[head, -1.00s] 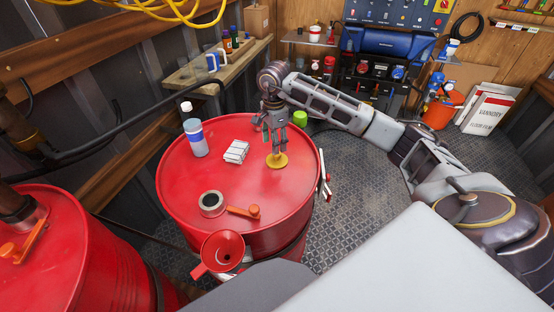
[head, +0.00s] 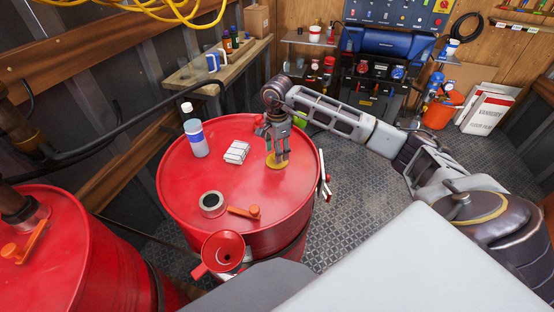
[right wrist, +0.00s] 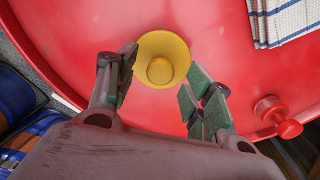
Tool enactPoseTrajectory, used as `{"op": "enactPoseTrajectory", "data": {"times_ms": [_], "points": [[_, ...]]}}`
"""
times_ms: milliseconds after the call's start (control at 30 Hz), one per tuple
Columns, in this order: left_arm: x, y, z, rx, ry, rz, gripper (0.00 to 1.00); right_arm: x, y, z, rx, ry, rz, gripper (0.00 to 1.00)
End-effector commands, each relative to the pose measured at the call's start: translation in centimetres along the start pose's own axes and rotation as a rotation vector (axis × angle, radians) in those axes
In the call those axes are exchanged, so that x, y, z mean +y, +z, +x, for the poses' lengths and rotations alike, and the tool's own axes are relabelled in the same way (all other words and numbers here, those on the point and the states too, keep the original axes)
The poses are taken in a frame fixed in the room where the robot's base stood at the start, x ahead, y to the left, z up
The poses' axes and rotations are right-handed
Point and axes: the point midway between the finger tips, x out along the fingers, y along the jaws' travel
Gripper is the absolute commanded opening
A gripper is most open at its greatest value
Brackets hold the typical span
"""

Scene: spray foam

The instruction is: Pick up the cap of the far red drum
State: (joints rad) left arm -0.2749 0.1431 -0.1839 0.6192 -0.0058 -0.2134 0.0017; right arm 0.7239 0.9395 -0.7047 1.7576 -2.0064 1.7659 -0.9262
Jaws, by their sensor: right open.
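The yellow cap (head: 277,163) sits on the top of the far red drum (head: 182,185), near its right side. It is a round disc with a raised knob in the middle, seen clearly in the right wrist view (right wrist: 161,68). My right gripper (head: 278,157) points down over the cap. Its fingers are open, and in the right wrist view the fingertips (right wrist: 158,86) stand at either side of the cap's near part, with the knob just beyond the gap. I cannot tell whether a finger touches it. My left gripper is not in view.
On the drum are a capped bottle (head: 195,137), a folded checked cloth (head: 236,153), a tape roll (head: 212,203) and an orange-handled tool (head: 245,212). A red funnel (head: 223,253) stands at the near edge. Another red drum (head: 90,255) is at left.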

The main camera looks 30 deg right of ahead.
Motion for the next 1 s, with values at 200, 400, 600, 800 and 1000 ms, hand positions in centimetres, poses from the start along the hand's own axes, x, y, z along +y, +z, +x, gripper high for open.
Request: {"op": "enactPoseTrajectory", "data": {"times_ms": [200,400,600,800,1000], "points": [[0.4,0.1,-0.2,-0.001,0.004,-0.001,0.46,0.0,0.1,1.8,-0.001,0.0,0.0,0.52],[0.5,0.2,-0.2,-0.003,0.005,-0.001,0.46,0.0,0.1,2.1,-0.001,-0.001,0.0,0.52],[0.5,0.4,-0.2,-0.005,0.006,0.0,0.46,0.0,0.1,2.1,-0.001,-0.001,0.0,0.52],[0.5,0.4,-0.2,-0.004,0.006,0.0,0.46,0.0,0.1,2.0,-0.001,-0.001,0.0,0.43],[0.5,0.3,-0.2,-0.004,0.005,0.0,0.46,0.0,0.1,2.0,-0.001,-0.001,0.0,0.17]]}}
